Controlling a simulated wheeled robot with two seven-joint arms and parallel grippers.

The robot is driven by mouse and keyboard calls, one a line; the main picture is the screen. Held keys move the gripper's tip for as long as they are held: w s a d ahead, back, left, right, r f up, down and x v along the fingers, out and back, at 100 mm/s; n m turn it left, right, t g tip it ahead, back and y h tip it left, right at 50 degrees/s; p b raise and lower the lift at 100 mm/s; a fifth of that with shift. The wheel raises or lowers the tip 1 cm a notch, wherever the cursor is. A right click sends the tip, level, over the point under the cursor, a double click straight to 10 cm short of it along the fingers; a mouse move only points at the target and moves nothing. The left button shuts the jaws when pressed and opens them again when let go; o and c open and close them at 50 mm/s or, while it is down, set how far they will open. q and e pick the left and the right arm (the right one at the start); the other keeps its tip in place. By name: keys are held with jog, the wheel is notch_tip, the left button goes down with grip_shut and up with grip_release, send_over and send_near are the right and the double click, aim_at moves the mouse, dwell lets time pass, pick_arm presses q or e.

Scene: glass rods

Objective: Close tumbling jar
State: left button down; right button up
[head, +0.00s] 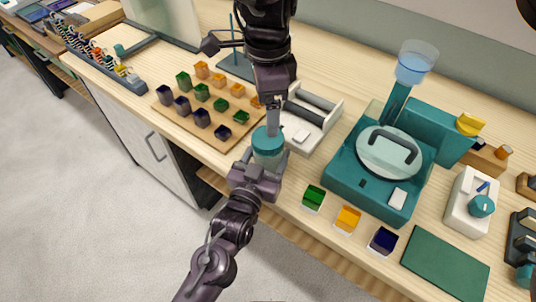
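The tumbling jar (268,159) is a small, pale, clear-walled jar at the front edge of the bench, left of centre. A round teal lid (266,142) sits at its top; whether it is seated cannot be told. My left gripper (263,163) comes from below and is shut around the jar's body, a finger on either side. My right gripper (274,130) points down from above, its fingertips at the lid. Its fingers line up one behind the other, so whether they grip the lid cannot be told.
A wooden board (162,108) with several coloured blocks lies left. A white tray (323,124) stands close behind the jar. A teal machine (340,166) with a round cover is to the right. Green, orange and dark blocks line the front edge beside a green mat (445,264).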

aim_at(268, 153)
jog(key=n, duration=0.4)
jog(key=shift+n, duration=0.3)
jog(key=shift+f, duration=4)
